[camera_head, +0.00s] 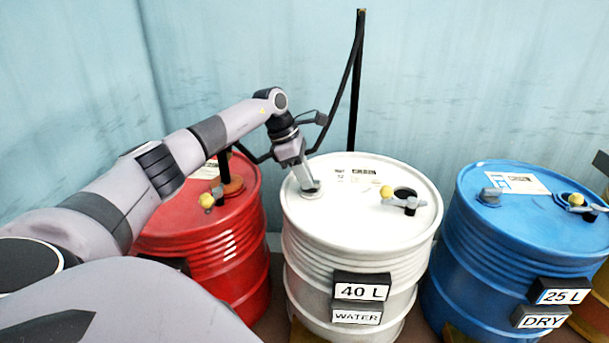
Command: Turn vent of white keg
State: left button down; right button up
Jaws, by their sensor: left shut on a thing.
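The white keg (345,223) stands upright in the middle of the head view, with signs reading "40 L" and "WATER" on its front. Its vent (311,192) is a small round fitting at the left of the lid. My left gripper (309,183) reaches down from above and is shut on the vent, hiding most of it. A tap with a yellow knob (387,191) and grey handle sits at the right of the same lid. My right gripper is not in view.
A red keg (240,252) stands close on the left, partly behind my left arm. A blue keg (490,255) marked "25 L" and "DRY" stands on the right. A black upright post (356,85) with a hose rises behind the white keg.

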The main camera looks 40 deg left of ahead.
pick_arm(q)
jog(key=shift+r, duration=0.1)
jog(key=c, duration=1.1)
grip_release()
jog(key=v, duration=0.7)
